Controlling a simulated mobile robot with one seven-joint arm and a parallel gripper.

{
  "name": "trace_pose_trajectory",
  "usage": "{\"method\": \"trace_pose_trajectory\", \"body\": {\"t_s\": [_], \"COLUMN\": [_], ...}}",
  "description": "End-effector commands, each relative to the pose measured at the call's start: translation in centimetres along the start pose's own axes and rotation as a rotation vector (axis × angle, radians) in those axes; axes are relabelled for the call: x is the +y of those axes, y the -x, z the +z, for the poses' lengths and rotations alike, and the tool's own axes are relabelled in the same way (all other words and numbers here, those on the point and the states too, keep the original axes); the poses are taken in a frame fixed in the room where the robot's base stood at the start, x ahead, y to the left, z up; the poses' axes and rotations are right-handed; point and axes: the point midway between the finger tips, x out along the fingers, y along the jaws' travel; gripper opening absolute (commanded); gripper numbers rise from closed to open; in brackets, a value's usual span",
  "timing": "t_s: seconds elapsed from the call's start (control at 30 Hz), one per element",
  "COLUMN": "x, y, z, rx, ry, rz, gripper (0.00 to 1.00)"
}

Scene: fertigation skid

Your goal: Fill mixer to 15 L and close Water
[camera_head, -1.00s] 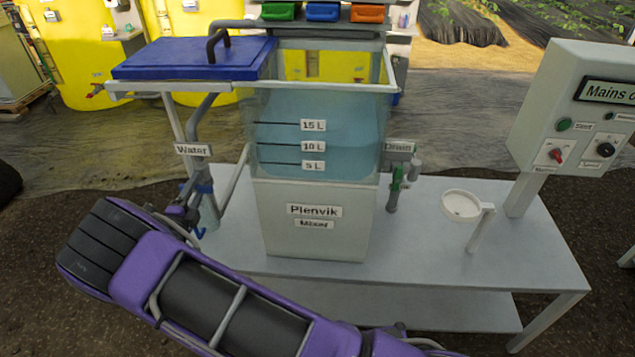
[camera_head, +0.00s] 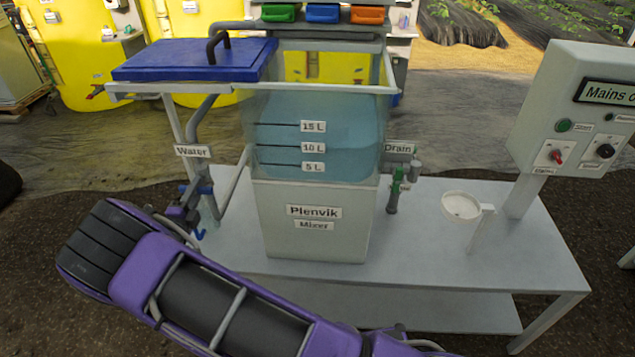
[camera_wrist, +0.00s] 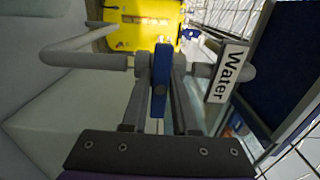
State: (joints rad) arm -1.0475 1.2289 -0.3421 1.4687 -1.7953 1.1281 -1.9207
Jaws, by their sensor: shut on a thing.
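The clear mixer tank (camera_head: 313,222) stands on the bench with blue water (camera_head: 345,150) inside. The water reaches about the 15 L mark (camera_head: 313,126); its exact surface line is hard to tell. The Water label (camera_head: 193,151) hangs on the pipe left of the tank and also shows in the wrist view (camera_wrist: 228,72). My gripper (camera_head: 187,211) is at the Water valve below that label. In the wrist view my gripper (camera_wrist: 160,95) is shut on the blue valve handle (camera_wrist: 161,65), which lies across the grey pipe (camera_wrist: 85,62).
The green-handled Drain valve (camera_head: 397,180) is right of the tank. A blue lid (camera_head: 190,60) sits at the tank's upper left. The bench's right front (camera_head: 450,270) is clear.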

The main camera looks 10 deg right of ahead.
Motion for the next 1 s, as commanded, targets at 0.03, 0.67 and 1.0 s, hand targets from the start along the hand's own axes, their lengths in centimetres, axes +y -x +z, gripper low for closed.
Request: {"method": "trace_pose_trajectory", "body": {"t_s": [0.03,0.67,1.0], "x": [0.0,-0.02,0.01], "y": [0.02,0.01,0.01], "z": [0.0,0.0,-0.01], "rx": [0.0,0.0,0.0], "ry": [0.001,0.627,0.63], "rz": [0.0,0.0,0.0], "gripper": [0.0,0.0,0.0]}}
